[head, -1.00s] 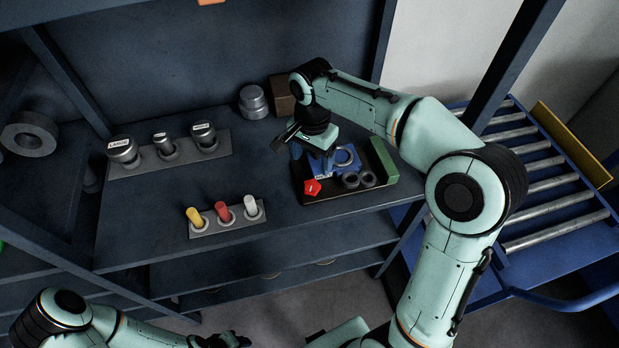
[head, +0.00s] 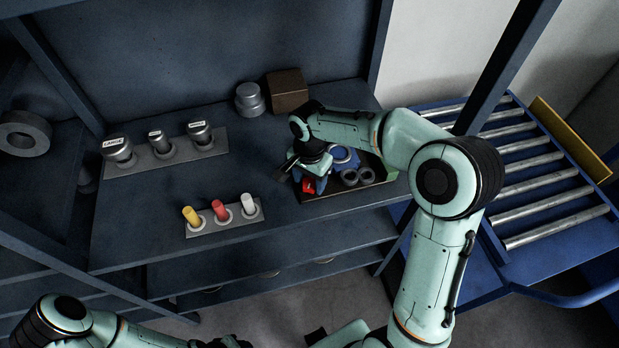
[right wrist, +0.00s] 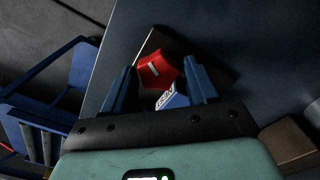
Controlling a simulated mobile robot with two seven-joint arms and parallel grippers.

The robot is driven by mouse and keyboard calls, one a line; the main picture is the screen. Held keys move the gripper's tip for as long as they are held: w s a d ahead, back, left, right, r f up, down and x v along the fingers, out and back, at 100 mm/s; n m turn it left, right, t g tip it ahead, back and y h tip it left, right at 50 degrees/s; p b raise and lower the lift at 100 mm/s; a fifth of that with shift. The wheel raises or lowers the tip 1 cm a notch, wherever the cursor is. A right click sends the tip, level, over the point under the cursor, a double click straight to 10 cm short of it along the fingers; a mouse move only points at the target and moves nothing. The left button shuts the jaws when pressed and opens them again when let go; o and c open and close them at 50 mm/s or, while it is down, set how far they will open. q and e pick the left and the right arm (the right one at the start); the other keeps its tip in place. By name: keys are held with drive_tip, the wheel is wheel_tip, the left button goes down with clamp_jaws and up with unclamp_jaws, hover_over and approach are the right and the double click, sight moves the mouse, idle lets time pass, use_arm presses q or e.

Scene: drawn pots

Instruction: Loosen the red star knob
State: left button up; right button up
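The red star knob (head: 309,187) sits at the front left of a dark tray (head: 345,194), partly covered by my right gripper (head: 303,178) in the head view. In the right wrist view the knob (right wrist: 157,71) shows a white mark on top and lies between the two blue fingers of my right gripper (right wrist: 160,88). The fingers are apart, with a gap to the knob on each side. A blue block with white lettering (right wrist: 172,100) is beside the knob. My left gripper (head: 226,342) is at the bottom edge of the head view, dark and cut off.
Dark rings (head: 350,177) lie in the tray right of the knob. A holder with yellow, red and white pegs (head: 225,222) stands to the left. Labelled grey cylinders (head: 158,143) stand further back. A brown box (head: 287,91) is behind. The shelf between is clear.

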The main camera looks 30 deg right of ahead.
drive_tip(key=c, duration=0.6)
drive_tip(key=shift+n, duration=0.4)
drive_tip(key=n, duration=1.6)
drive_tip(key=shift+p, duration=0.4)
use_arm(q)
drive_tip(key=shift+w+r+p, duration=0.35)
drive_tip(key=shift+w+r, duration=0.55)
drive_tip(key=shift+r, duration=0.1)
use_arm(e)
drive_tip(key=n, duration=0.5)
drive_tip(key=shift+s+n, duration=0.1)
drive_tip(key=shift+n, duration=0.3)
